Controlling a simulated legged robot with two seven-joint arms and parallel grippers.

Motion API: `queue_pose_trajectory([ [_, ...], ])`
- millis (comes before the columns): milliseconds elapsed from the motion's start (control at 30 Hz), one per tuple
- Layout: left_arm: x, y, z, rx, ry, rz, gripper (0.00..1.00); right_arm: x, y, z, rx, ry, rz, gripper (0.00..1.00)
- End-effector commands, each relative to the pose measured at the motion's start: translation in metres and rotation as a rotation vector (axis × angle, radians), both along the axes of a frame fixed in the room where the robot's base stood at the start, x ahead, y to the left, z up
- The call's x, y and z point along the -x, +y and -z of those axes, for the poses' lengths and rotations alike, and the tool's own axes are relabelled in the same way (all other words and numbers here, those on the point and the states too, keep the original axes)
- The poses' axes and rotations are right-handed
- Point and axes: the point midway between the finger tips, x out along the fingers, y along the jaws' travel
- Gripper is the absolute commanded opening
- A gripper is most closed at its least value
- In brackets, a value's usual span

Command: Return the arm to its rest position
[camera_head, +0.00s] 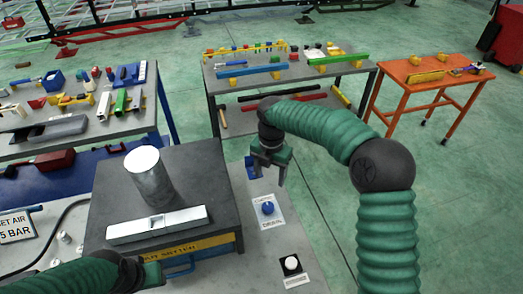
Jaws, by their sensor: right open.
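My right arm comes in from the lower right in green sleeves and bends over toward the middle. Its right gripper (270,165) points down with its fingers apart and nothing visible between them. It hangs over the light panel, just right of the dark block. My left arm comes in at the bottom left, and its left gripper (152,276) is near the front edge of the dark block. The left fingers are too hidden to tell whether they are open.
The dark block (215,165) carries a grey cylinder (151,180) and a pale bar (157,225). Tool tables stand behind, with an orange table (420,68) at right. Green floor is clear at right.

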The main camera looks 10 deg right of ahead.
Motion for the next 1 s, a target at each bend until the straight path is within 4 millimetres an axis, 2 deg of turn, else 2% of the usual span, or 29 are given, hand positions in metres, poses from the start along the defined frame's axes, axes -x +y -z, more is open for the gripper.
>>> queue_pose_trajectory([
  [167, 0.0, 0.0, 0.0, 0.0, 0.0, 0.0, 0.36, 0.004, 0.002, 0.001, 0.003, -0.002, 0.032, 0.61],
  [267, 0.0, 0.0, 0.001, 0.0, 0.0, 0.0, 0.36, 0.018, 0.007, 0.004, 0.015, -0.013, 0.172, 0.61],
  [433, 0.0, 0.0, 0.003, 0.0, 0.0, 0.0, 0.36, 0.068, 0.009, 0.013, 0.016, -0.057, 0.665, 0.61],
  [800, 0.0, 0.0, 0.007, 0.0, 0.0, 0.0, 0.36, 0.191, -0.021, 0.033, -0.171, -0.129, 1.973, 0.61],
  [900, 0.0, 0.0, 0.008, 0.0, 0.0, 0.0, 0.36, 0.214, -0.026, 0.038, -0.235, -0.12, 2.224, 0.61],
  [1000, 0.0, 0.0, 0.008, 0.0, 0.0, 0.0, 0.36, 0.225, -0.029, 0.04, -0.271, -0.109, 2.36, 0.61],
])
